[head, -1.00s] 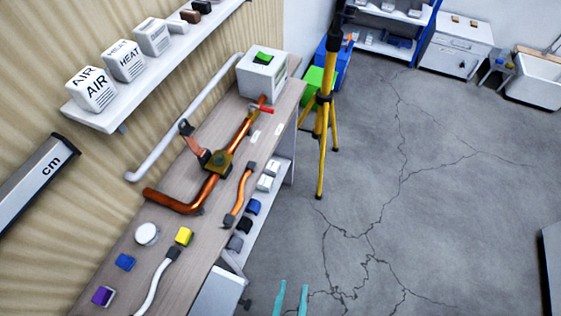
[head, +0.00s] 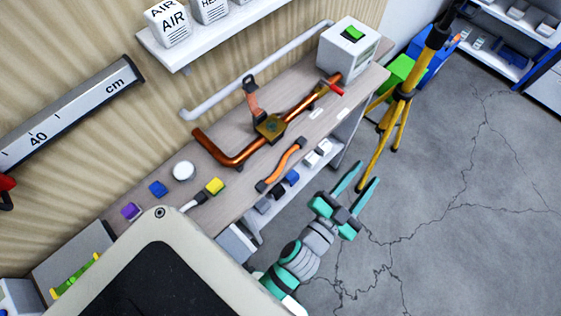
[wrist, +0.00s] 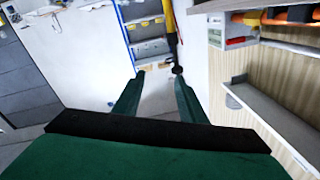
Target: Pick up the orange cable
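The orange cable (head: 280,165) lies on the wooden workbench (head: 227,196) in the head view, near the front edge, with a dark connector at each end. It lies in front of a copper pipe (head: 243,159). My gripper (head: 366,173) is right of the cable, out past the bench's front edge, apart from it and empty. Its two teal fingers are spread, also in the wrist view (wrist: 160,80). An orange piece shows at the top right of the wrist view; I cannot tell whether it is the cable or the pipe.
A yellow tripod (head: 387,131) stands on the floor beyond my gripper. A lower shelf with small white, blue and dark blocks runs below the bench front. A white box (head: 342,58) stands at the bench's far end. Open floor lies to the right.

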